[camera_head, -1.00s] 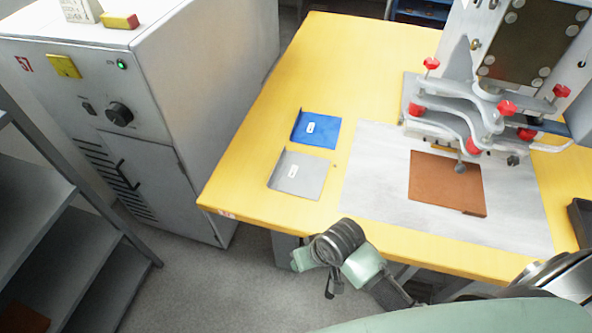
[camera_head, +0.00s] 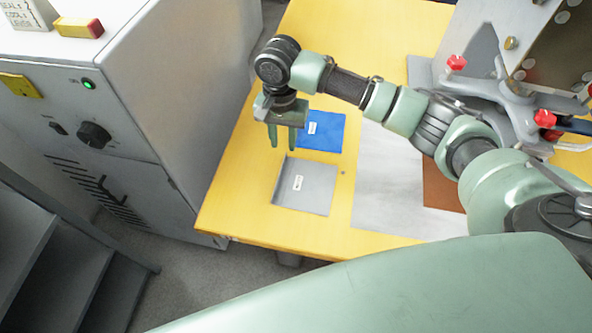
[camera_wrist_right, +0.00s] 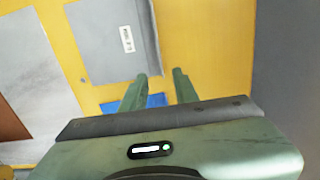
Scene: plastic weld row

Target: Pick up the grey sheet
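The grey sheet (camera_head: 315,195) lies flat on the yellow table, with a small white label and a raised strip along its left edge. It also shows at the upper left of the right wrist view (camera_wrist_right: 100,45). My right gripper (camera_head: 282,143) is open and empty, pointing down above the table. In the head view it shows just beyond the grey sheet and left of the blue sheet (camera_head: 331,130). In the right wrist view the two fingers (camera_wrist_right: 161,84) stand apart, with part of the blue sheet (camera_wrist_right: 155,101) behind them. My left gripper is out of view.
A white mat (camera_head: 385,190) with a brown sheet (camera_head: 440,188) lies to the right, partly behind my arm. A press with red knobs (camera_head: 457,62) stands at the back right. A grey cabinet (camera_head: 200,90) stands close to the table's left edge.

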